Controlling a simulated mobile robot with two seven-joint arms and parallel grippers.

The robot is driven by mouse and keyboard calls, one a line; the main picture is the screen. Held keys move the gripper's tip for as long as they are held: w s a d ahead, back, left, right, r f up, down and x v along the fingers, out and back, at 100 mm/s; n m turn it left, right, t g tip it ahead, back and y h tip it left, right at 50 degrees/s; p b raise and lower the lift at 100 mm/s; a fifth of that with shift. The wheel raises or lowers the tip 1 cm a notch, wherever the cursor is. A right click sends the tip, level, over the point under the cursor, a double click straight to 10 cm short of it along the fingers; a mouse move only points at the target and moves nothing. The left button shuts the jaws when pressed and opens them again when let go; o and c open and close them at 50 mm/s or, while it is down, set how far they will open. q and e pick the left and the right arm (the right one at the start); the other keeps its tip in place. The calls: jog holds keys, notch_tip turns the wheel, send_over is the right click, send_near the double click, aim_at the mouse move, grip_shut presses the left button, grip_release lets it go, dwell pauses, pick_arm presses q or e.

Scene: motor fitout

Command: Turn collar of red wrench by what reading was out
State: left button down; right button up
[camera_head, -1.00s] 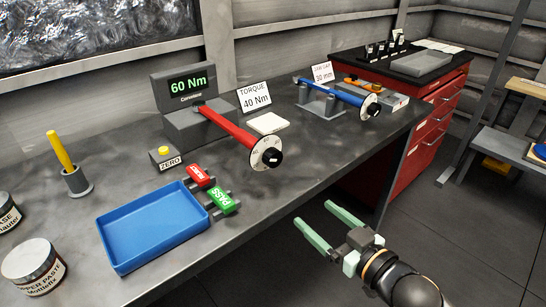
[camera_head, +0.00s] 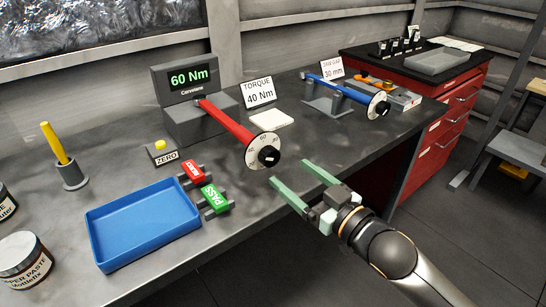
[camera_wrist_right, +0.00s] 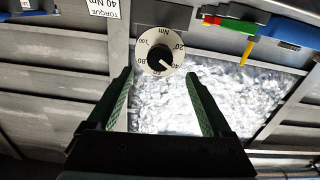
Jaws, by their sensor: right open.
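The red wrench (camera_head: 225,120) reaches out from the grey tester (camera_head: 172,115), whose display (camera_head: 188,78) reads 60 Nm. A card (camera_head: 258,92) behind it says TORQUE 40 Nm. The wrench's near end carries a white graduated dial collar with a black knob (camera_head: 268,156). My right gripper (camera_head: 290,172) is open and empty, just in front and to the right of the knob, apart from it. In the right wrist view the numbered dial (camera_wrist_right: 160,38) lies beyond the open fingers (camera_wrist_right: 158,76), roughly centred between them. My left gripper is not in view.
A blue tray (camera_head: 145,222) and red and green blocks (camera_head: 212,198) lie left of the wrench. A yellow ZERO button (camera_head: 160,145), a blue wrench on a stand (camera_head: 345,92) and a white pad (camera_head: 270,119) are near. The bench's front edge lies below the collar.

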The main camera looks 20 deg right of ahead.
aim_at(273, 159)
jog(key=x, duration=0.7)
jog(key=shift+w, duration=0.25)
grip_shut()
dwell(0.5)
